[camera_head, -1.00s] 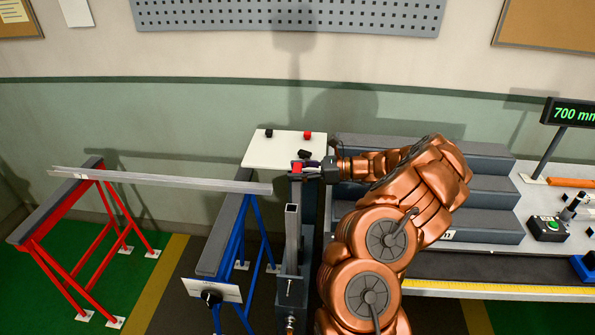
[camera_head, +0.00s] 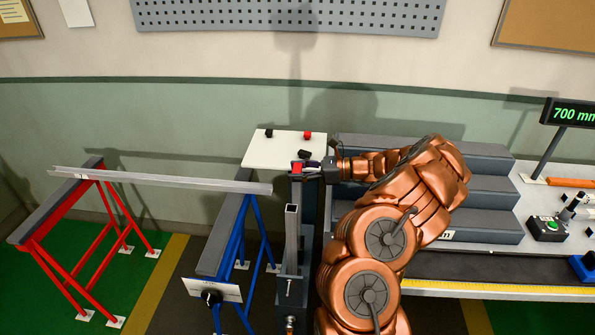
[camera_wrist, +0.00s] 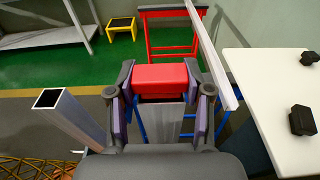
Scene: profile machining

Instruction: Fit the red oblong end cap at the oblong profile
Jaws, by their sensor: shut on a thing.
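The red oblong end cap (camera_wrist: 160,76) is held between the two fingers of my gripper (camera_wrist: 159,84) in the wrist view. It sits at the top of a grey upright profile (camera_wrist: 163,116) of about its own width, which appears to be the oblong profile. A dark band shows between cap and profile, and I cannot tell whether the cap is seated. In the head view the red cap (camera_head: 297,167) is small at the tip of my gripper (camera_head: 307,168), above an upright post. My arm reaches in from the right.
A square open-topped upright profile (camera_wrist: 47,98) stands left of my gripper. A white board (camera_head: 262,150) carries a red cap (camera_head: 307,134) and black caps (camera_head: 269,133). A long grey profile (camera_head: 160,180) lies across the red trestle (camera_head: 62,200) and the blue trestle (camera_head: 228,230).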

